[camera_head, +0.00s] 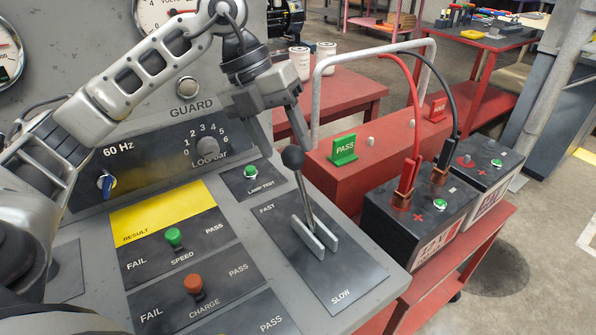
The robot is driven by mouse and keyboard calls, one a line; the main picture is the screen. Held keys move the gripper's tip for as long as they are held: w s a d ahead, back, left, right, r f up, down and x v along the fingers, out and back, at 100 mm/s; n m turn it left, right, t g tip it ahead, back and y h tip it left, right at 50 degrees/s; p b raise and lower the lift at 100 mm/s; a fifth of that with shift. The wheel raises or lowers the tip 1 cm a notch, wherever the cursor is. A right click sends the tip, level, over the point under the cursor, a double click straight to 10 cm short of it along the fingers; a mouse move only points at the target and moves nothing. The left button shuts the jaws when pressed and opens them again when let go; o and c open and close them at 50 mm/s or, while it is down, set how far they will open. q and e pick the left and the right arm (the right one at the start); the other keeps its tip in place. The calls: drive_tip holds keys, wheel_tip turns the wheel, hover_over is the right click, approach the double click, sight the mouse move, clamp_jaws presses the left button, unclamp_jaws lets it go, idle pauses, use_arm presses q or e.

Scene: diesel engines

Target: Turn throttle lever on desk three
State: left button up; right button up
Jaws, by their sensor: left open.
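The throttle lever (304,195) is a thin metal rod with a dark ball knob (293,157). It rises from a slot between two metal guides on a dark panel (345,262) marked FAST at the far end and SLOW at the near end. The lever leans toward the FAST end. My left gripper (284,140) is open and points down at the knob, with its fingers to either side of it in the picture. I cannot tell whether a finger touches the knob. My right gripper is not in view.
Left of the lever are a green speed switch (174,237), an orange charge switch (193,284) and a lamp test button (251,171). Right of the desk, a red cart carries black batteries (417,215) with red and black cables. A grey tubular handle (316,95) arches close behind the gripper.

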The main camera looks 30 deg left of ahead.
sight(293, 163)
use_arm(q)
drive_tip(key=x, duration=0.7)
drive_tip(key=shift+r, duration=0.1)
